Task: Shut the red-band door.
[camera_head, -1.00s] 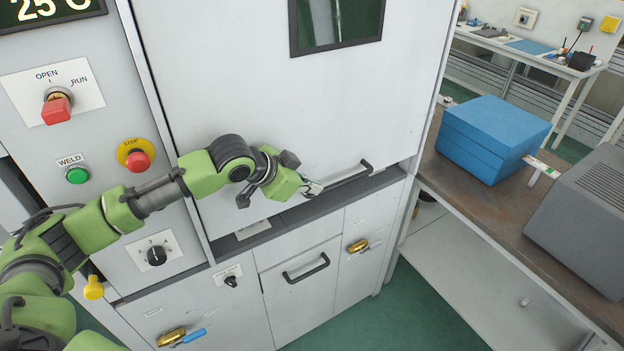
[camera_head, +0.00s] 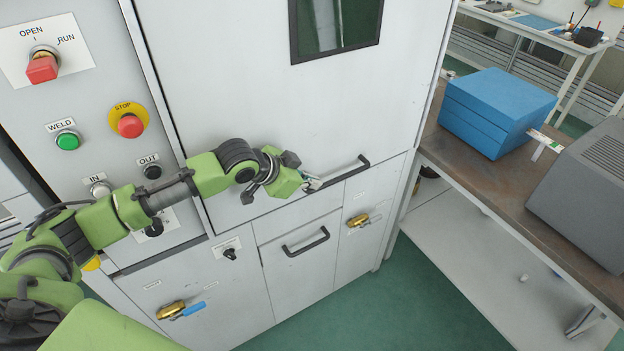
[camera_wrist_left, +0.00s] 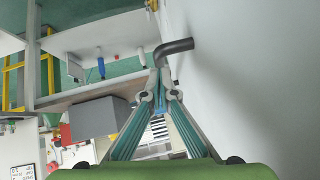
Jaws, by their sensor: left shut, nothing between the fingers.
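The large white door (camera_head: 260,105) with a dark window (camera_head: 335,28) fills the middle of the head view. No red band shows on the part in view. Its lower edge meets the cabinet panels below, with no dark gap showing. Its dark bar handle (camera_head: 345,173) is near the lower edge and its end also shows in the left wrist view (camera_wrist_left: 178,46). My left gripper (camera_head: 313,184) is shut and empty at the left end of the handle; its tips (camera_wrist_left: 159,82) are close to the bar, and I cannot tell whether they touch. My right gripper is out of view.
Left of the door is a control panel with a red stop button (camera_head: 130,126), a green weld button (camera_head: 67,141) and a red switch (camera_head: 42,68). Below are a drawer handle (camera_head: 306,243) and brass valves (camera_head: 171,310). A bench with a blue box (camera_head: 496,115) stands right.

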